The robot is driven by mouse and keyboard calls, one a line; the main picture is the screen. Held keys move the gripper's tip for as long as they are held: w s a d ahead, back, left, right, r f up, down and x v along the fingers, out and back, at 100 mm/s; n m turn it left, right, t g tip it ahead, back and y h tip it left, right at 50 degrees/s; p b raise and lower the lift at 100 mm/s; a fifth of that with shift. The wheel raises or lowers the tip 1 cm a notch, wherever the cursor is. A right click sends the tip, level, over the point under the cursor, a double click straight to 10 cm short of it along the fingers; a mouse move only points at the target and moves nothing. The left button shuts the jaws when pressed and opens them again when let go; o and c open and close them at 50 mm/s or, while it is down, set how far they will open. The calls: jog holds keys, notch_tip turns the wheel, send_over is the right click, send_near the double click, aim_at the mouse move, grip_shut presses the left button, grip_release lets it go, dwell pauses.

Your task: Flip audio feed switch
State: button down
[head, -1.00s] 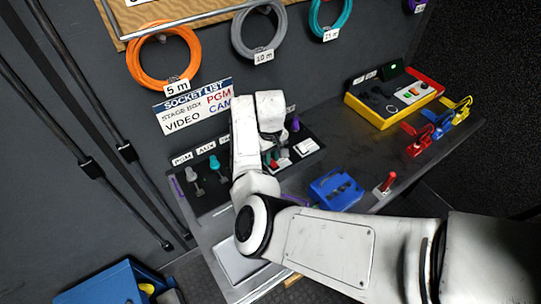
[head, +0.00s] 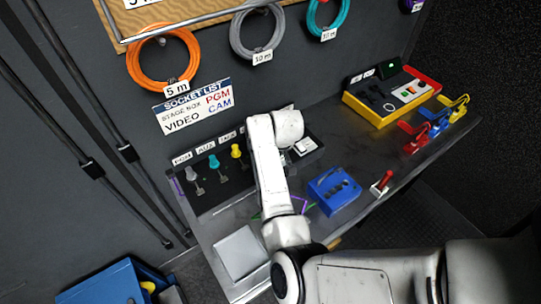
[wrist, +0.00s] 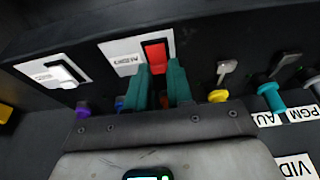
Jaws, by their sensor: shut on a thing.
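The audio feed switch (wrist: 155,52) is a red lever on a white plate, its label upside down in the wrist view. My gripper (wrist: 160,72) has two teal fingers, one on each side of the lever's near end, shut on it. Parts of the lever between the fingers are hidden. In the head view my arm covers the red switch and my fingers.
Beside it is another switch (wrist: 66,70) on a white plate, also in the head view (head: 304,146). Yellow (wrist: 218,96) and teal (wrist: 272,98) plugs sit along the panel. A blue box (head: 334,190) and a yellow-edged case (head: 376,117) stand on the desk.

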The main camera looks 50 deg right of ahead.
jog(key=c, duration=1)
grip_release()
jog(key=b+v, duration=0.1)
jog(key=v, duration=0.9)
jog(key=shift+r, duration=0.35)
jog(key=shift+s, duration=0.1)
